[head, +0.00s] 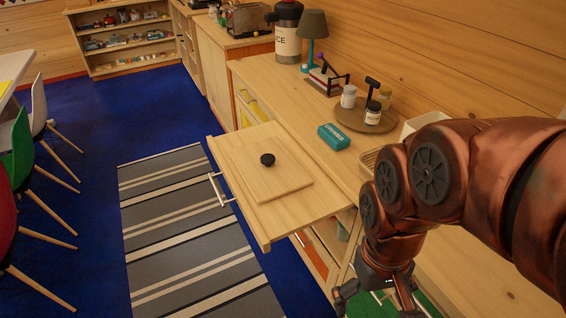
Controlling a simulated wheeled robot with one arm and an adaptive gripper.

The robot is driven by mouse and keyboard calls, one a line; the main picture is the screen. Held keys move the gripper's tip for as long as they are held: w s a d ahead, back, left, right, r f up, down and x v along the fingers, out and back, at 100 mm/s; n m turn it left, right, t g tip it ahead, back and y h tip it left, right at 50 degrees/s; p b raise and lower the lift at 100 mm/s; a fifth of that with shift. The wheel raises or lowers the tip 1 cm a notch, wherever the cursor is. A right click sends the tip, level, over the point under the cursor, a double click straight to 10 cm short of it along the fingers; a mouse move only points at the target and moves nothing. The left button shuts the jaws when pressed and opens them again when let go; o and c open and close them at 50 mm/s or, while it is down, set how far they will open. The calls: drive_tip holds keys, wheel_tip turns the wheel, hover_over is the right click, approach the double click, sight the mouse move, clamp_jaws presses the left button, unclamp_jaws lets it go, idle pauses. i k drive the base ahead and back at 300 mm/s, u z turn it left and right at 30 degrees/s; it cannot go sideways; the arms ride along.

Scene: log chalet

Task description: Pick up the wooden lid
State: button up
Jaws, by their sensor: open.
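The wooden lid (283,186) is a flat, light wooden board with a round black knob (267,160) on top. It lies flat on a pulled-out wooden drawer or shelf (262,224) at the counter's front, in the middle of the head view. My gripper (375,304) is at the bottom right, lower in the picture than the lid and apart from it. Its fingers are spread and hold nothing that I can see. The bottom picture edge cuts off part of the gripper.
The counter (300,112) carries a teal box (334,137), a round tray (352,123) with jars, and a lamp (312,30). The open drawer juts over a striped rug (188,230). Chairs (22,150) stand at the left. Blue floor lies free between.

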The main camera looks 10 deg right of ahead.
sight(270, 172)
drive_tip(key=u, duration=0.3)
drive_tip(key=k, duration=0.65)
drive_tip(key=u, duration=0.5)
drive_tip(key=i, duration=1.1)
drive_tip(key=u, duration=0.5)
